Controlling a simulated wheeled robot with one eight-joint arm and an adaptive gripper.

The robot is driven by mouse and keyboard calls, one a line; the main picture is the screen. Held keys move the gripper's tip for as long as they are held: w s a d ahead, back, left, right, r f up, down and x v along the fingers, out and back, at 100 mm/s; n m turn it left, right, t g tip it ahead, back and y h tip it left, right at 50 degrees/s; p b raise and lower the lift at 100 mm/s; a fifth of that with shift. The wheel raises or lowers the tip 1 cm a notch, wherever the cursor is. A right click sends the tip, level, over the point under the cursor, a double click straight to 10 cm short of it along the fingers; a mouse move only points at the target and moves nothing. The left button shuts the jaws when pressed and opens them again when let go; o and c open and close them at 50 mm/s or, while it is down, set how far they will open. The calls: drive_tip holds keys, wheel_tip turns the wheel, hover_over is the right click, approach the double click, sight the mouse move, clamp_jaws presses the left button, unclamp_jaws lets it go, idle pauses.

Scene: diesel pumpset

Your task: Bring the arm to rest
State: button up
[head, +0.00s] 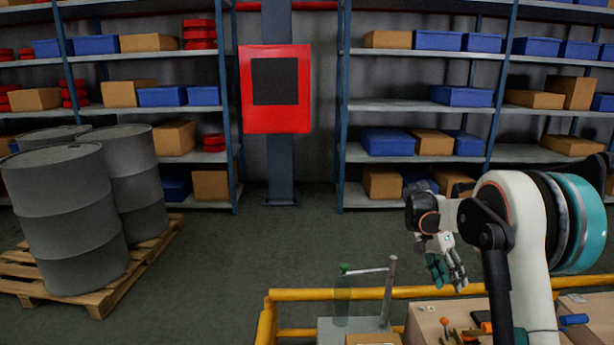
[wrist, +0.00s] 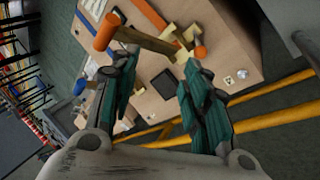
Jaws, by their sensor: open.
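My arm reaches in from the right of the head view, with its white and teal links bent at the elbow. My gripper (head: 447,270) hangs at its end, fingers pointing down, above and behind the yellow rail. In the wrist view my gripper (wrist: 155,100) shows two teal-padded fingers spread apart with nothing held between them. Beyond the fingers lies a wooden bench top (wrist: 225,60) with an orange-headed hammer (wrist: 108,32). The gripper looks apart from the bench, though the exact gap cannot be told.
A yellow rail (head: 330,294) runs along the front. A grey post (head: 389,290) and a green-topped bottle (head: 343,285) stand left of the gripper. Grey drums (head: 68,215) sit on a pallet (head: 100,298) at left. Shelves and a red panel (head: 250,115) stand behind open floor.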

drive_tip(key=s+a+r+n+t+y, duration=0.2)
drive_tip(key=s+a+r+n+t, duration=0.4)
drive_tip(key=s+a+r, duration=0.6)
drive_tip(key=s+a+f+n+t+y, duration=0.1)
drive_tip(key=s+a+n+t, duration=0.1)
drive_tip(key=s, duration=0.8)
drive_tip(key=s+a+n+t+y, duration=0.1)
drive_tip(key=s+a+n+t, duration=0.2)
drive_tip(key=s, duration=0.6)
drive_tip(key=a, duration=0.2)
drive_tip(key=shift+s+a+f+n+y, duration=0.3)
drive_tip(key=shift+s+a+f+n, duration=0.05)
drive_tip(key=shift+n, duration=0.05)
